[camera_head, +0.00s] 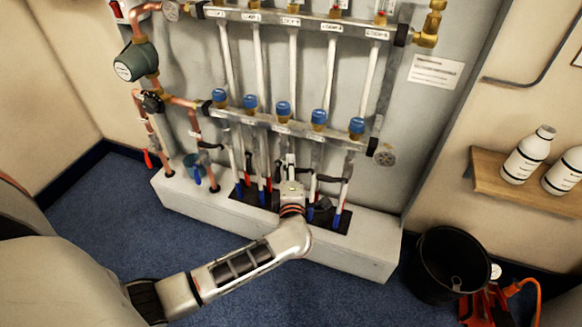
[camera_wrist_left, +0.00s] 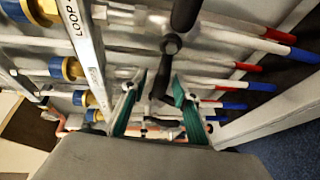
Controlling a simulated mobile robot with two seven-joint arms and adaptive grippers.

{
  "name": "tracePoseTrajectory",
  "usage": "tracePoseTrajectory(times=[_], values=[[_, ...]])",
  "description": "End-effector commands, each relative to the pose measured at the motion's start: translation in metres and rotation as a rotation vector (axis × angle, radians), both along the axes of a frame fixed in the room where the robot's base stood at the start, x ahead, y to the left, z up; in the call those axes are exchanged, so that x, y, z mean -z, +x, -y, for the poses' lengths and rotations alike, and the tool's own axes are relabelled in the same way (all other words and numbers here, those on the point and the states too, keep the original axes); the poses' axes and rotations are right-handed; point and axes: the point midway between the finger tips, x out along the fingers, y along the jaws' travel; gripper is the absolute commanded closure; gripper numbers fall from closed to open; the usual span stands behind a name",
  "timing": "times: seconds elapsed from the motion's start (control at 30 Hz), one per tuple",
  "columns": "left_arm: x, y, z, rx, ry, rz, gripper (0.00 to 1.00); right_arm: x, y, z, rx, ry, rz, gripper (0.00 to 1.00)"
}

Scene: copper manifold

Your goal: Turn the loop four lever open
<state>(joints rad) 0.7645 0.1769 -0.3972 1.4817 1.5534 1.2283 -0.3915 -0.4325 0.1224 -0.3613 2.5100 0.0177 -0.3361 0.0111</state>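The copper manifold has a lower rail (camera_head: 270,123) with several blue-capped valves. The fourth blue cap from the left (camera_head: 319,116) sits right of my left gripper (camera_head: 291,160). That gripper reaches up to the pipes below the rail, its fingers small in the head view. In the left wrist view my gripper (camera_wrist_left: 157,88) is open, with two green-padded fingers. A black lever (camera_wrist_left: 161,80) stands between or just behind the fingertips; contact cannot be told. Its loop number is not readable. Another black lever (camera_head: 330,178) shows at right. My right gripper is not in view.
White pipes with red and blue ends crowd around my left gripper. A white plinth (camera_head: 365,245) lies below. A black bucket (camera_head: 446,262) and red equipment (camera_head: 487,307) stand at right. A wooden shelf (camera_head: 490,180) holds white bottles. Blue carpet is clear at lower left.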

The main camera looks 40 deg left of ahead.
Motion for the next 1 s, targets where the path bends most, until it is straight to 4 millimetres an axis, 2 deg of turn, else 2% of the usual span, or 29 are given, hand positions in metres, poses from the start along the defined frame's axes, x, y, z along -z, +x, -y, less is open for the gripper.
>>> tracePoseTrajectory(times=[0.03, 0.13, 0.17, 0.63, 1.0], values=[[-0.001, 0.000, 0.000, 0.000, 0.001, 0.001, 0.70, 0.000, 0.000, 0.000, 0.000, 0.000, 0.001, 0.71], [-0.001, 0.000, 0.000, 0.000, 0.001, 0.001, 0.96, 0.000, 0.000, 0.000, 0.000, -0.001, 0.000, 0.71], [-0.001, 0.000, 0.000, 0.000, 0.001, 0.001, 1.00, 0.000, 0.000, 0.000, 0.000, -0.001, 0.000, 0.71], [0.002, 0.000, 0.000, -0.001, -0.061, 0.019, 1.00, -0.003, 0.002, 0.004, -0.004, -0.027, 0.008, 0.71], [0.016, 0.002, 0.004, -0.001, -0.334, 0.100, 1.00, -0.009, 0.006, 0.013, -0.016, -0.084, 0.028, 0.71]])
